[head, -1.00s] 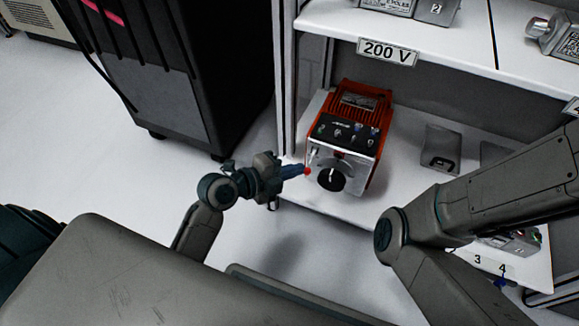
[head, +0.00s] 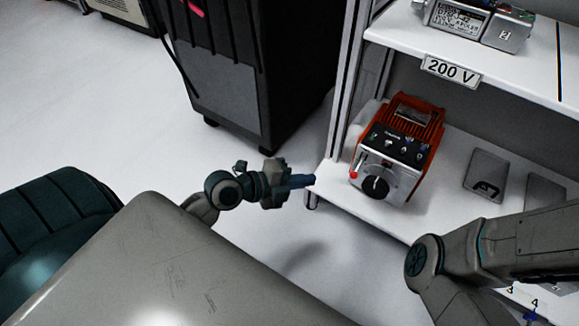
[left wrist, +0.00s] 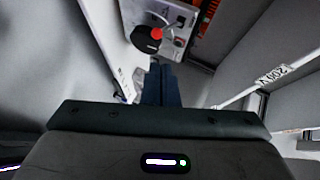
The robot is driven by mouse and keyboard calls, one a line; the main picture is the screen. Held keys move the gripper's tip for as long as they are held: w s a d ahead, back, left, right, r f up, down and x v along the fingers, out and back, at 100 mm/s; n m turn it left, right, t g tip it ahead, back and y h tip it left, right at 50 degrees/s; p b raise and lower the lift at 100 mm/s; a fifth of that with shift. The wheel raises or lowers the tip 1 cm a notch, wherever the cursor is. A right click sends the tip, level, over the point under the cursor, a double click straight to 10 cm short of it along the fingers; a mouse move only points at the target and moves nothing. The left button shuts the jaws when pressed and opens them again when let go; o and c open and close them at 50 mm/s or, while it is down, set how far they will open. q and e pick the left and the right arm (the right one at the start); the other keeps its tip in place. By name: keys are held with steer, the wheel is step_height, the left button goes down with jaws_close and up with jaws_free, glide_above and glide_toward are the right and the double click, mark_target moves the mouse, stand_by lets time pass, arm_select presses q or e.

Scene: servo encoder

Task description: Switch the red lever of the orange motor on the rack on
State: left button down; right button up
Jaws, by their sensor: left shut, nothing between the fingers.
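The orange motor (head: 403,150) stands on the lower shelf of the rack, with a dark top panel, a pale front and a black dial (head: 376,187). Its red lever tip (head: 354,176) sits at the front's left edge. In the left wrist view the red tip (left wrist: 157,33) shows over the dial, just beyond my fingertips. My left gripper (head: 312,180) is shut and empty, left of the lever with a gap between them. It also shows in the left wrist view (left wrist: 161,68). My right arm crosses the lower right; its gripper is out of view.
The rack's upper shelf (head: 480,42) overhangs the motor, with a 200 V label (head: 451,71). A rack post (head: 350,75) stands left of the motor. Grey devices (head: 487,172) lie to its right. A black cabinet (head: 225,80) stands behind on the left.

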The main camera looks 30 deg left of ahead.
arm_select(q)
steer(key=shift+f+p+v, duration=0.1)
steer(key=shift+p+v, duration=0.05)
steer(key=shift+v, duration=0.75)
steer(key=shift+f+p+v, duration=0.15)
steer(key=shift+v, duration=0.75)
steer(key=shift+r, duration=0.1)
